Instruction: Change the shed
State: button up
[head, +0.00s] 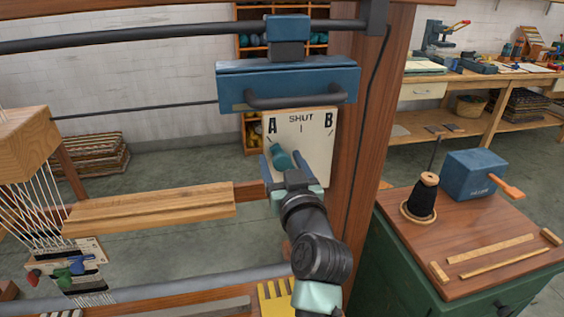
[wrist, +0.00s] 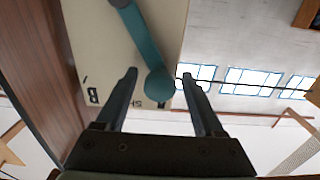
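The pale shed panel (head: 315,150), marked A, SHUT and B, hangs on the loom below a blue housing (head: 290,80). It also shows in the wrist view (wrist: 165,40), where it is upside down. A teal lever (head: 279,158) on it leans toward the A side; its lower end is hidden behind my gripper in the head view. In the wrist view the lever (wrist: 139,40) ends in a round knob (wrist: 158,84). My gripper (head: 282,163) is open, with one finger on each side of the knob and visible gaps in the wrist view (wrist: 158,77).
The loom's wooden post (head: 372,120) stands right of the panel. A wooden beam (head: 150,208) and warp threads (head: 35,215) lie left. At right, a green cabinet (head: 400,250) bears a dark spool (head: 422,200) and a blue box (head: 472,175). A workbench (head: 490,85) is behind.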

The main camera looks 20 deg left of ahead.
grip_shut()
dwell(1.2)
